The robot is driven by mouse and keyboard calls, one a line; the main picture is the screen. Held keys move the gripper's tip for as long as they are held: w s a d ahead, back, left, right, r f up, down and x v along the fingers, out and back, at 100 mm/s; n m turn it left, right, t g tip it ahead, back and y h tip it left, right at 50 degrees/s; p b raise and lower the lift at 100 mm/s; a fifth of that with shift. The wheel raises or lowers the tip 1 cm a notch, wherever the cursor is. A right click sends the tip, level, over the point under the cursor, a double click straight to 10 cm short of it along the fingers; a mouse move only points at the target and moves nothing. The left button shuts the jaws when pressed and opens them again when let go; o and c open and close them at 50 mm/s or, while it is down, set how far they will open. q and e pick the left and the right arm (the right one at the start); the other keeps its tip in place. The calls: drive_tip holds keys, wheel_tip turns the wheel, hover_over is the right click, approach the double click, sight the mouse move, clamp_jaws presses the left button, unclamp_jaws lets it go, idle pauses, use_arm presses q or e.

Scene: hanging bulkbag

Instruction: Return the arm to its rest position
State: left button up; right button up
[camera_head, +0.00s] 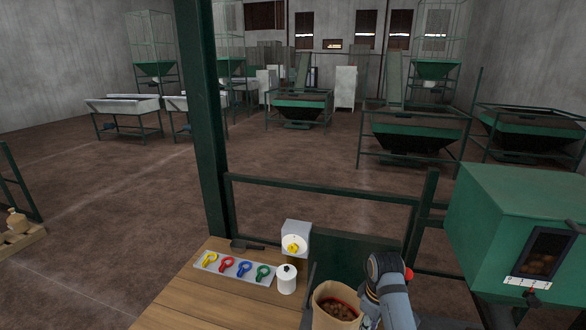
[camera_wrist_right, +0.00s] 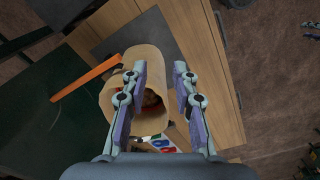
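My right arm (camera_head: 388,290) comes up from the bottom of the head view, beside an open brown paper bag (camera_head: 325,297) with dark brown contents. The gripper itself cannot be made out there. In the right wrist view my right gripper (camera_wrist_right: 160,68) is open, its two fingers apart with a gap between them. The paper bag (camera_wrist_right: 152,32) shows behind and below the fingers; the left finger covers part of its opening. I cannot tell whether a finger touches the bag. My left arm and gripper are not in view.
A green post (camera_head: 203,120) and rail (camera_head: 325,188) stand behind. A green machine (camera_head: 500,220) is close on the right.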

drive_tip(key=s+d+f+m+t, duration=0.1)
drive_tip(key=s+m, duration=0.2)
drive_tip(key=s, duration=0.4)
drive_tip(key=s+d+m+t+h, duration=0.1)
drive_tip(key=s+d+m, duration=0.1)
drive_tip(key=s, duration=0.5)
drive_tip(key=s+d+f+m+t, duration=0.1)
drive_tip(key=s+m, duration=0.2)
drive_tip(key=s, duration=0.5)
wheel_tip(320, 180, down, 33)
drive_tip(key=s+d+b, duration=0.2)
drive_tip(key=d+b, duration=0.1)
drive_tip(key=b, duration=0.4)
use_arm(q)
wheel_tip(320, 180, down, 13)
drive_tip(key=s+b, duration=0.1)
drive_tip(key=b, duration=0.4)
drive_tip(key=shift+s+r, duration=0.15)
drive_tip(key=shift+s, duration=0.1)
use_arm(e)
drive_tip(key=s+f+g, duration=0.2)
drive_tip(key=s+f, duration=1.6)
drive_tip(key=f, duration=0.3)
drive_tip(key=shift+s+d+f, duration=0.2)
drive_tip(key=shift+d+f, duration=0.1)
drive_tip(key=shift+f, duration=0.1)
